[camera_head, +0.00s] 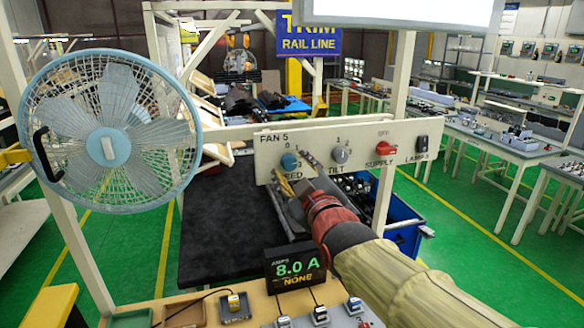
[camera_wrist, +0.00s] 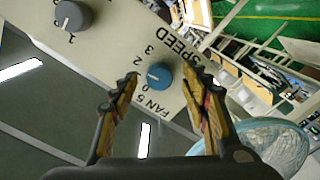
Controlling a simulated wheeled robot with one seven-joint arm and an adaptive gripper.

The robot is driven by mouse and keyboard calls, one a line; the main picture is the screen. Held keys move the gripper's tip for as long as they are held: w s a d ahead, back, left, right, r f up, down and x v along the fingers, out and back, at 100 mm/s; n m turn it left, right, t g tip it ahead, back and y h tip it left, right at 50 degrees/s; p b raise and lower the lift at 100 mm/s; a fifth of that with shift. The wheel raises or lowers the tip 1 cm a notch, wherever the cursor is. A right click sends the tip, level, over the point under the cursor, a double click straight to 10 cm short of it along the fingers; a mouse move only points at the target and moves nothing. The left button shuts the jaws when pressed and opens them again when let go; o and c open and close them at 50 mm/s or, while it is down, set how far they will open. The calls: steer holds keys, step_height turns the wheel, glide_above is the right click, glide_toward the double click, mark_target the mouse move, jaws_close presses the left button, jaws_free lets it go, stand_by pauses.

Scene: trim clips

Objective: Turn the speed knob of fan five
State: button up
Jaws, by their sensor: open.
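The blue speed knob (camera_head: 289,161) is at the left of the cream FAN 5 panel (camera_head: 356,134), above the partly covered word SPEED. In the wrist view the blue knob (camera_wrist: 159,74) sits between the two fingertips, with a white pointer mark, and digits 0, 2 and 3 show around it. My gripper (camera_head: 296,173) is open in front of the panel, with one finger on each side of the knob; it also shows in the wrist view (camera_wrist: 160,80). I cannot tell whether the fingers touch the knob. The light-blue caged fan (camera_head: 108,145) stands at the left.
The panel also carries a grey TILT knob (camera_head: 340,156), a red SUPPLY knob (camera_head: 383,149) and a black LAMPS switch (camera_head: 421,144). A display (camera_head: 295,269) below reads 8.0 A and NONE. A blue bin (camera_head: 404,235) stands behind my arm.

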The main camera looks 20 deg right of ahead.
steer(key=s, duration=1)
steer(key=shift+s, duration=0.3)
steer(key=s+f+m+g+b, duration=0.3)
steer(key=s+f+g, duration=0.3)
steer(key=f, duration=0.9)
steer(key=s+f+m+g+b, duration=0.3)
steer(key=s+f+m+g, duration=0.2)
steer(key=s+f, duration=0.7)
step_height(320, 180, down, 3)
steer(key=shift+s+g, duration=0.2)
steer(key=shift+g, duration=0.5)
